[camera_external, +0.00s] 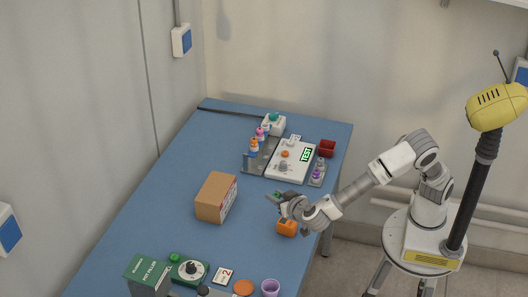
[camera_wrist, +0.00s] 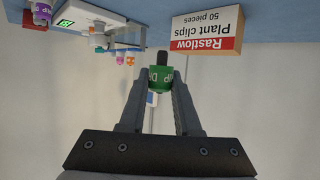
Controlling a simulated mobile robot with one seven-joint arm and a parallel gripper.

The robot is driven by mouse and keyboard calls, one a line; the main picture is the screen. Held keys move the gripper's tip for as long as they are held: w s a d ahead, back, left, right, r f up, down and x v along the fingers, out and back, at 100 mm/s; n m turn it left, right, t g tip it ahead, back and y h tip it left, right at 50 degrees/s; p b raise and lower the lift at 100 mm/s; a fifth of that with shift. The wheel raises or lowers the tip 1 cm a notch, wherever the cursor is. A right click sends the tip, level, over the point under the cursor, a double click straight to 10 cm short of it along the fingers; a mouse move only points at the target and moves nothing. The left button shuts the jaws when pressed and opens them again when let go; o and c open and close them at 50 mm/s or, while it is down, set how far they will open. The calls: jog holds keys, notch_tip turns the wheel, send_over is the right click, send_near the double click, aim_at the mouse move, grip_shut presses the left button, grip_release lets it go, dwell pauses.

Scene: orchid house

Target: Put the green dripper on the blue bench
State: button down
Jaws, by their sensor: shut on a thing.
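The green dripper (camera_wrist: 160,79), with white lettering and a dark tip, is between the two fingers of my gripper (camera_wrist: 160,86) in the wrist view. My gripper is shut on it. In the external view my gripper (camera_external: 278,199) is over the right part of the blue bench (camera_external: 170,200), and the dripper (camera_external: 276,194) shows as a small green patch at its fingertips. The dripper appears held above the bench top, apart from it. The exact height is hard to tell.
A cardboard plant clips box (camera_external: 215,197) stands left of my gripper. An orange object (camera_external: 287,228) is just below it in the picture. A white test device (camera_external: 290,160) and small bottles are behind. A green box (camera_external: 148,277) and dial (camera_external: 189,270) are in front. Bench is clear between.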

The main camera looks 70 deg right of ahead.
jog(key=s+a, duration=0.3)
jog(key=b, duration=0.2)
send_over(274, 262)
notch_tip(274, 262, down, 8)
jog(key=shift+d+r, duration=0.1)
jog(key=shift+r, duration=0.1)
jog(key=shift+f+b, duration=0.35)
jog(key=shift+f, duration=1.65)
jog(key=shift+f, duration=0.2)
jog(key=c, duration=0.6)
grip_release()
jog(key=shift+r, duration=0.1)
jog(key=shift+r, duration=0.2)
jog(key=p+v, duration=0.2)
jog(key=v, duration=1)
jog(key=shift+s+f, duration=0.1)
jog(key=shift+d, duration=0.1)
